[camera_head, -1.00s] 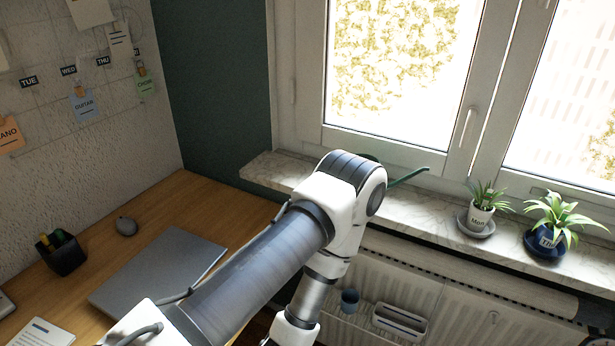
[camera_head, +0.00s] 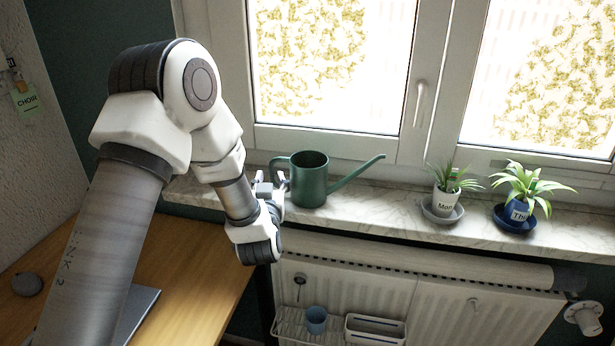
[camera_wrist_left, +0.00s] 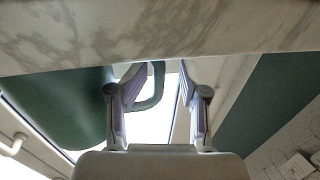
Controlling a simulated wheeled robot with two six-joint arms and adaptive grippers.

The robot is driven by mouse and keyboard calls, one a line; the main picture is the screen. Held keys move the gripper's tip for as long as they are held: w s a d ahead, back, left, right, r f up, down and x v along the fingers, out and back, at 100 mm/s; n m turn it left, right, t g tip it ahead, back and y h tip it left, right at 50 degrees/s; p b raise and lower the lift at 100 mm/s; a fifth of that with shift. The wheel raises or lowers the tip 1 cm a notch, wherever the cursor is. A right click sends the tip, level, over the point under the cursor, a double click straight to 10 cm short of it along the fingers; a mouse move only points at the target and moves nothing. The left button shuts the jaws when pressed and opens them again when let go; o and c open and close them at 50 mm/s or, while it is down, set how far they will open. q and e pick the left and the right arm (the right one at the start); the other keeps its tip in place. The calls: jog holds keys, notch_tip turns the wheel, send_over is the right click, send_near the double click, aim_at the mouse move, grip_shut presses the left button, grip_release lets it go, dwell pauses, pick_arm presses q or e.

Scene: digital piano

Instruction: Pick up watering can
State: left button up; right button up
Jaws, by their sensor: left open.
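The dark green watering can (camera_head: 309,184) stands upright on the marble windowsill, its spout pointing right and its handle on the left. My left gripper (camera_head: 272,184) is beside the can on its handle side. In the left wrist view the picture is turned over, with the sill along the top. There the can's body (camera_wrist_left: 55,112) is at the left, and its looped handle (camera_wrist_left: 157,92) shows between the two fingers of my open gripper (camera_wrist_left: 163,82). I cannot tell whether a finger touches the handle. My right gripper is not in view.
Two potted plants, one in a white pot (camera_head: 446,200) and one in a blue pot (camera_head: 517,214), stand on the sill (camera_head: 375,210) to the right. The window is behind. A radiator (camera_head: 430,300) is below, and a wooden desk (camera_head: 200,290) is at lower left.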

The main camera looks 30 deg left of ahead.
pick_arm(q)
jog(key=shift+x, duration=0.85)
jog(key=shift+d, duration=0.1)
grip_shut()
jog(key=shift+r, duration=0.15)
